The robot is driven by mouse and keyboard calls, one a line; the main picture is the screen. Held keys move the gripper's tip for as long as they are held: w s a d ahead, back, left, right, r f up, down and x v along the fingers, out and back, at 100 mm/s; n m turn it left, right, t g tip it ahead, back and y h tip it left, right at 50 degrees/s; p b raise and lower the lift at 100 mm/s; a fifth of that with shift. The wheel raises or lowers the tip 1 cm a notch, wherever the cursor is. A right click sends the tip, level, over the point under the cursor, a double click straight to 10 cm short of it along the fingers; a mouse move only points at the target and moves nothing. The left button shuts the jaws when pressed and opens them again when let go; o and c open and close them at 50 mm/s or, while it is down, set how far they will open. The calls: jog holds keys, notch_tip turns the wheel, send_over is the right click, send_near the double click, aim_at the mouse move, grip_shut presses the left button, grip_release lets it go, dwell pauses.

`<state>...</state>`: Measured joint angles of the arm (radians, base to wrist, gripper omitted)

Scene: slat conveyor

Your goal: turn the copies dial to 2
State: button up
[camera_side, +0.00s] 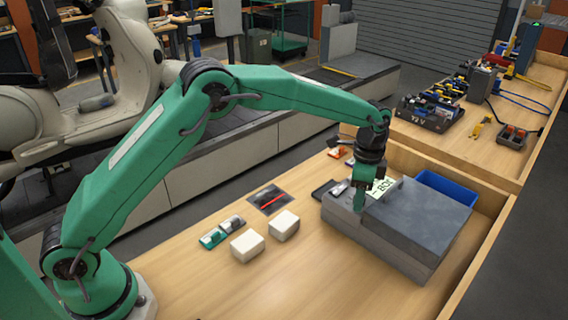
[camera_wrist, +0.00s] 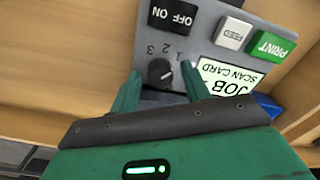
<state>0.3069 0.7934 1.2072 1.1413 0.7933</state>
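The copies dial (camera_wrist: 160,72) is a small dark knob on the grey panel of a box-shaped machine (camera_side: 420,222). The numerals 1, 2 and 3 sit around its far side in the wrist view. I cannot tell for sure which numeral its pointer faces. My gripper (camera_wrist: 160,82) is open, with one green finger on each side of the dial and gaps between fingers and knob. In the side view my gripper (camera_side: 359,205) is low at the machine's panel end and hides the dial.
The panel also has an ON/OFF switch (camera_wrist: 173,15), a FEED button (camera_wrist: 233,32), a green PRINT button (camera_wrist: 272,46) and a job scan card (camera_wrist: 226,79). A blue tray (camera_side: 445,190) lies behind the machine. Two white blocks (camera_side: 247,245) stand on the bench.

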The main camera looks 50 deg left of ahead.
jog(key=c, duration=0.8)
jog(key=shift+n, duration=0.4)
jog(key=n, duration=0.3)
jog(key=shift+n, duration=2)
jog(key=shift+r, duration=0.1)
jog(key=o, duration=1)
